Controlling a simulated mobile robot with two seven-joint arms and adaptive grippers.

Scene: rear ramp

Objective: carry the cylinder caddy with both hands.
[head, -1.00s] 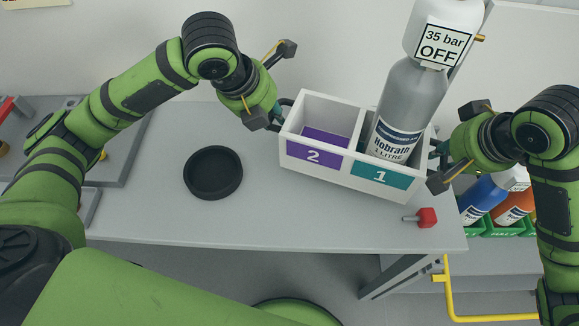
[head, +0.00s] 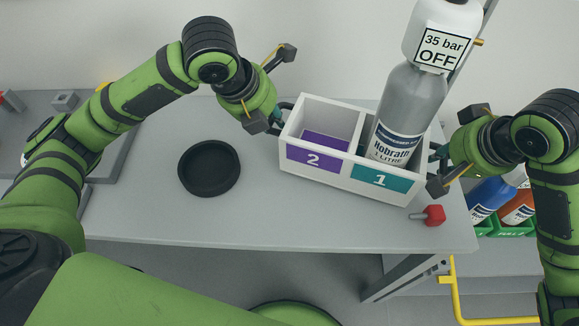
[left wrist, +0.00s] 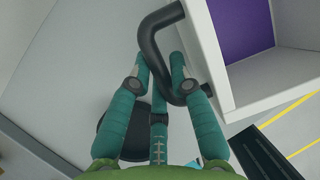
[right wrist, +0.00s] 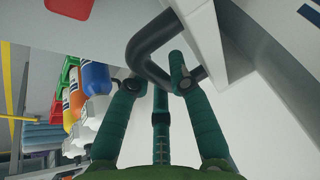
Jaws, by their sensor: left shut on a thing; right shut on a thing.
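The white two-compartment caddy (head: 347,171) is in the middle of the head view, turned a little. Its front has a purple "2" label and a teal "1" label. A grey gas cylinder (head: 403,105) with a white "35 bar OFF" top stands in compartment 1; compartment 2 looks empty. My left gripper (head: 283,113) is shut on the caddy's left dark handle, clear in the left wrist view (left wrist: 149,45). My right gripper (head: 437,163) is shut on the right handle, seen in the right wrist view (right wrist: 140,50). The caddy's underside is hidden, so any gap below cannot be judged.
On the grey table (head: 250,220) are a round black dish (head: 209,169) left of the caddy and a red knob (head: 434,215) near its right front corner. Green crates with bottles (head: 492,197) and a yellow rail (head: 455,290) are at lower right.

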